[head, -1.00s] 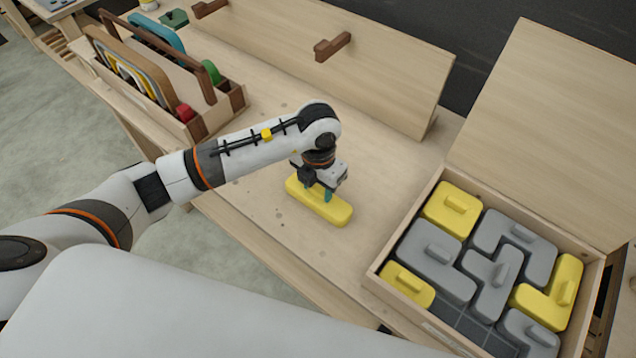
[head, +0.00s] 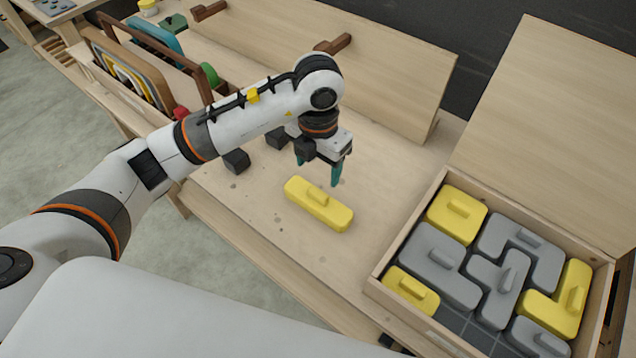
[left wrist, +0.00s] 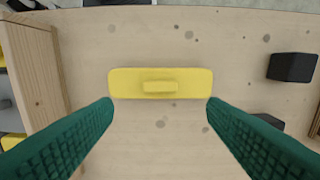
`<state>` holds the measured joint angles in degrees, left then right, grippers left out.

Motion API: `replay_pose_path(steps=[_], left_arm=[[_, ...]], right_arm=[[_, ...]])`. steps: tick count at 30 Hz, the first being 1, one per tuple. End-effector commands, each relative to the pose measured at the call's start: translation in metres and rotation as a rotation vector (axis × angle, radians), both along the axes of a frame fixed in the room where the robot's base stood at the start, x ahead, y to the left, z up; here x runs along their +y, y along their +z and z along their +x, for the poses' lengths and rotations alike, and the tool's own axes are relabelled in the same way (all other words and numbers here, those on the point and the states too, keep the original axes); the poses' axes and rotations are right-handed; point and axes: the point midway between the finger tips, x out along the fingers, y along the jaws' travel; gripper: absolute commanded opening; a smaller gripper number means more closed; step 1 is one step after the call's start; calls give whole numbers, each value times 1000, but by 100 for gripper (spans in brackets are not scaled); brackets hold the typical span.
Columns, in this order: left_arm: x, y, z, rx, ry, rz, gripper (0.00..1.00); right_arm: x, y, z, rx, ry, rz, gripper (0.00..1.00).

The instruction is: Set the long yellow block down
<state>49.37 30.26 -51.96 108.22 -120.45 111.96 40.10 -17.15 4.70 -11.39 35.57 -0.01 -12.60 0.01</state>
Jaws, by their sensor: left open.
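The long yellow block (head: 318,205) lies flat on the wooden table, its small raised handle facing up. It also shows in the left wrist view (left wrist: 128,83), centred and beyond my fingertips. My left gripper (head: 319,173) is above the block in the head view, with its green fingers apart and nothing between them. In the left wrist view the two fingers (left wrist: 160,103) are spread wide, clear of the block and its handle. My right gripper is not in view.
A wooden tray (head: 402,240) at the right holds yellow and grey blocks, with some empty dark grid at its front. Two dark cubes (head: 236,161) sit on the table behind my left arm. A wooden rack (head: 222,107) stands at the far left. Bare table surrounds the long block.

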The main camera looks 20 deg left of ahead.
Motion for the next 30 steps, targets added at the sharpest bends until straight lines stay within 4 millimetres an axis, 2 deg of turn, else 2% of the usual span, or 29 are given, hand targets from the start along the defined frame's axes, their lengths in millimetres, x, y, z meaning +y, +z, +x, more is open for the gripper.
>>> replay_pose_path(steps=[4, 9, 25, 28, 30], left_arm=[[0, 24, 1, -4, -1, 2, 67], [0, 36, 0, 0, -1, 1, 67], [-1, 37, -1, 2, -2, -2, 67], [-12, 33, -5, 14, -25, -58, 67], [-34, 28, -14, 34, -63, -165, 67]], right_arm=[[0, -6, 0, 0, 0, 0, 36], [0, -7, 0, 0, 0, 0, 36], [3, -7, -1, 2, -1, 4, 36], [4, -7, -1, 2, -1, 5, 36], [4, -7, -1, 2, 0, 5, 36]])
